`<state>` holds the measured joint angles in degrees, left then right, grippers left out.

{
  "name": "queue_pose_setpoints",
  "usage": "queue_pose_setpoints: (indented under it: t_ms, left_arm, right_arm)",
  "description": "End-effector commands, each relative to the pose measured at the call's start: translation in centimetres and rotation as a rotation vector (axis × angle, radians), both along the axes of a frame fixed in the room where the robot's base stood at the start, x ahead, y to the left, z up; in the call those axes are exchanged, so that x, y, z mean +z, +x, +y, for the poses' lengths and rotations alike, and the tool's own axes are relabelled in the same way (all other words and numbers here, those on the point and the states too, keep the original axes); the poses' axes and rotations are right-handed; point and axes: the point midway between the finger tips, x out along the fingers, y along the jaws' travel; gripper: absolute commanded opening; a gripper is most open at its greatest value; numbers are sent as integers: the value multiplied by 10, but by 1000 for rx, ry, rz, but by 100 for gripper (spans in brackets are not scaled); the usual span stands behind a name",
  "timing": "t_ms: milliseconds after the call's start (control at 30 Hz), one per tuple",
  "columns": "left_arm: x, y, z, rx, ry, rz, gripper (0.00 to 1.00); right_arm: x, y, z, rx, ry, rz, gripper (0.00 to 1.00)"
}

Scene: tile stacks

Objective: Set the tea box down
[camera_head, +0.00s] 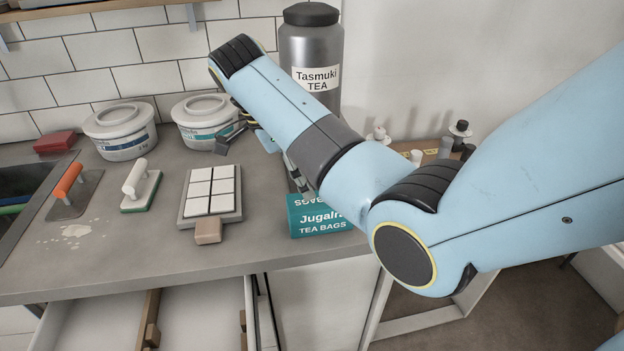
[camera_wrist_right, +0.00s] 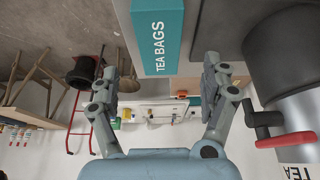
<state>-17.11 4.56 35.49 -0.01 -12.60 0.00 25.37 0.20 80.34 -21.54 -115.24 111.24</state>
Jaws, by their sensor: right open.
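The teal tea box (camera_head: 318,220), lettered "TEA BAGS", rests on the grey worktop close to its front edge, in front of the tea canister. My right forearm covers part of it in the head view. In the right wrist view the tea box (camera_wrist_right: 158,32) lies ahead of my right gripper (camera_wrist_right: 163,80), around the line between its fingertips. The two fingers are spread wide with nothing held between them. In the head view my right gripper (camera_head: 259,163) is mostly hidden behind my arm. My left gripper is not in view.
The tall grey tea canister (camera_head: 312,48) stands behind the box. A tile stack (camera_head: 212,190), a white-handled float (camera_head: 141,186), an orange-handled trowel (camera_head: 70,190) and two lidded tubs (camera_head: 121,130) occupy the worktop to the left. An open drawer (camera_head: 200,315) juts out below.

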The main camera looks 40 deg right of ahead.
Motion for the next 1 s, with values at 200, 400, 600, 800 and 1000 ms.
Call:
queue_pose_setpoints:
  t_ms: [200,400,600,800,1000]
  left_arm:
    - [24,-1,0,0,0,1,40]
    - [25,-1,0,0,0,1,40]
    - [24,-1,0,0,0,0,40]
    - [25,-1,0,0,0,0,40]
    - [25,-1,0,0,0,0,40]
  right_arm:
    - [25,4,9,0,1,2,80]
    - [27,5,10,0,0,2,80]
    - [26,5,10,0,0,2,80]
    - [26,5,10,0,0,2,80]
    - [11,-12,7,131,36,17,80]
